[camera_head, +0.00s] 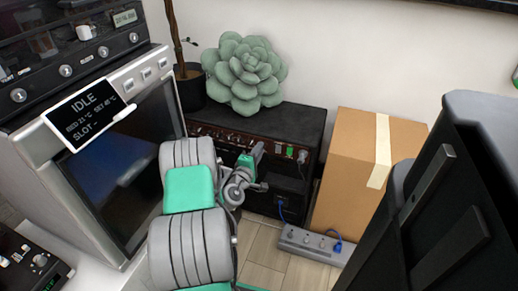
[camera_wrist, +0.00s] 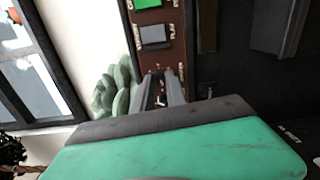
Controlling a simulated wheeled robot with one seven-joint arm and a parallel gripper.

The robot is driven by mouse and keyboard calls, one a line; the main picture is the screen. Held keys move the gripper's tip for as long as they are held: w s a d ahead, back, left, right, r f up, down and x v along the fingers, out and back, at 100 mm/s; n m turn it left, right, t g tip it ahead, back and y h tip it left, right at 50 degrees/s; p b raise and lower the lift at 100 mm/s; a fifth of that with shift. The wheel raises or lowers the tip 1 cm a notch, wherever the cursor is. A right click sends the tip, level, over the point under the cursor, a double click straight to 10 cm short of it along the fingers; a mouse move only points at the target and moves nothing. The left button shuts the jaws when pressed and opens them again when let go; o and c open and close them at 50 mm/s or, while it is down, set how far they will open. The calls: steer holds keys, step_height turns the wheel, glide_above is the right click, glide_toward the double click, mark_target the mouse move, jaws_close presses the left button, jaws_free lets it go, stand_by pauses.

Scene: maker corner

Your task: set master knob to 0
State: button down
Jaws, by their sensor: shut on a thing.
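A black amplifier (camera_head: 290,118) stands on the floor against the wall, with a brown control panel carrying a row of small knobs. The panel (camera_wrist: 158,62) also shows in the wrist view, turned on its side. My gripper (camera_head: 256,152) reaches the panel in the head view. In the wrist view my gripper (camera_wrist: 161,88) has its two fingers close together at the panel, shut on a small knob. The fingers mostly hide this knob, and I cannot read its label or setting.
A green switch (camera_head: 290,150) is right of my gripper on the panel. A green succulent (camera_head: 246,75) sits on the amplifier. A cardboard box (camera_head: 350,165) stands to the right, with a power strip (camera_head: 314,245) before it. A machine with an IDLE display (camera_head: 92,112) is close on the left.

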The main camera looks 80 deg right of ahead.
steer(key=shift+n+p, duration=1.45)
steer(key=shift+n, duration=2.65)
steer(key=shift+f, duration=0.1)
steer(key=c, duration=1.3)
jaws_free()
steer(key=shift+c, duration=0.2)
steer(key=w+a, duration=0.1)
steer(key=a, duration=0.6)
steer(key=shift+a, duration=0.4)
